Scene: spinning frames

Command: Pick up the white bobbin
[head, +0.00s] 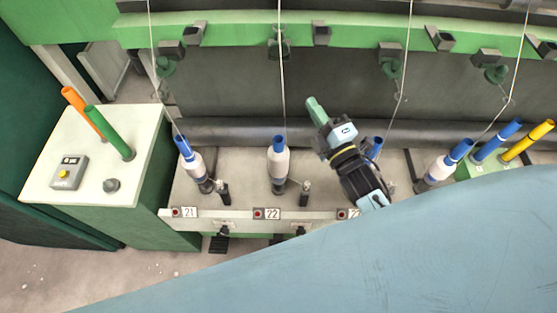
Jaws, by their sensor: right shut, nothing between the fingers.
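Several bobbins with white yarn on blue tubes stand on the machine's spindles: one at position 21 (196,168), one at position 22 (278,161), and one farther right (438,169). I cannot tell which one the task means. Another blue tube (377,146) shows just right of my right gripper, its lower part hidden. My right gripper (316,108) is shut and empty, pointing up and left in the picture. It appears between the position 22 bobbin and that tube, apart from the bobbin. My left gripper is not in view.
A pale-topped cabinet (75,140) at left carries an orange tube (82,110), a green tube (108,132) and a control box (70,172). Blue and yellow tubes (527,142) stand on a green block at right. Thin yarns hang from the green beam. My own arm covers the lower right.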

